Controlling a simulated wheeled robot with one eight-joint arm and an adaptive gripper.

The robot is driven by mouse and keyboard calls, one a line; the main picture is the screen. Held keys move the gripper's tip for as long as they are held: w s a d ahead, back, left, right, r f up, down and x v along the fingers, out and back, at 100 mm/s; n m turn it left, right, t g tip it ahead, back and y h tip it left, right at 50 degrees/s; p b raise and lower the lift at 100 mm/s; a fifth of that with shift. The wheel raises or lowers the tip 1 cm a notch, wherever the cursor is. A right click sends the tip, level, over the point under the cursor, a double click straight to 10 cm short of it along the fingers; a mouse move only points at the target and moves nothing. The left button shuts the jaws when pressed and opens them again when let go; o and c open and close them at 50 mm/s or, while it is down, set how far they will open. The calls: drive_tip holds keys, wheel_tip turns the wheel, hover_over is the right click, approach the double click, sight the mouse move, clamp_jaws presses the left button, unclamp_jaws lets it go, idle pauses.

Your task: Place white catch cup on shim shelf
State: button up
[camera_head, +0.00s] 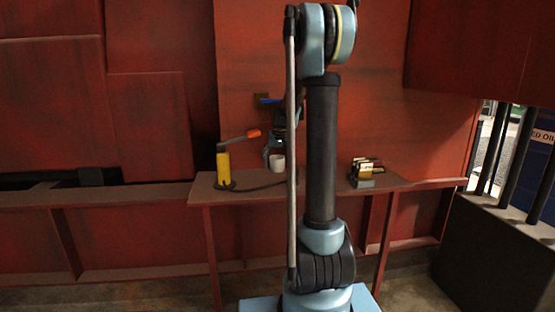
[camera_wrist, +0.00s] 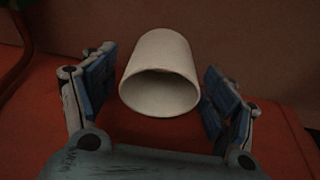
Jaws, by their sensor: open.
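The white catch cup (camera_wrist: 161,67) is between the two spread fingers of my gripper (camera_wrist: 160,103) in the wrist view, its dark mouth facing the camera. A gap shows on the right side of the cup; its left side comes close to the left finger. In the head view the small white cup (camera_head: 277,162) is at the red shelf, just left of my arm, with my gripper (camera_head: 272,153) at it. I cannot tell whether its base touches the surface. My arm hides part of the shelf (camera_head: 262,198). No label marks which surface is the shim shelf.
A yellow cylinder (camera_head: 223,170) with an orange-tipped lever (camera_head: 252,134) stands on the shelf's left, with a dark cable running right. A block with brass-coloured pieces (camera_head: 366,171) sits at the right. Red wall panels (camera_head: 155,128) close off the back. Bare shelf shows along the front.

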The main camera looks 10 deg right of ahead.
drive_tip(key=shift+f, duration=0.1)
drive_tip(key=shift+c, duration=0.3)
drive_tip(key=c, duration=1.1)
drive_tip(key=shift+a, duration=0.1)
drive_tip(key=shift+s+a, duration=0.55)
drive_tip(key=shift+a, duration=0.5)
drive_tip(key=shift+s+a, duration=0.55)
drive_tip(key=shift+a, duration=0.5)
drive_tip(key=shift+s+a, duration=0.55)
drive_tip(key=shift+a, duration=0.5)
drive_tip(key=o, duration=1.1)
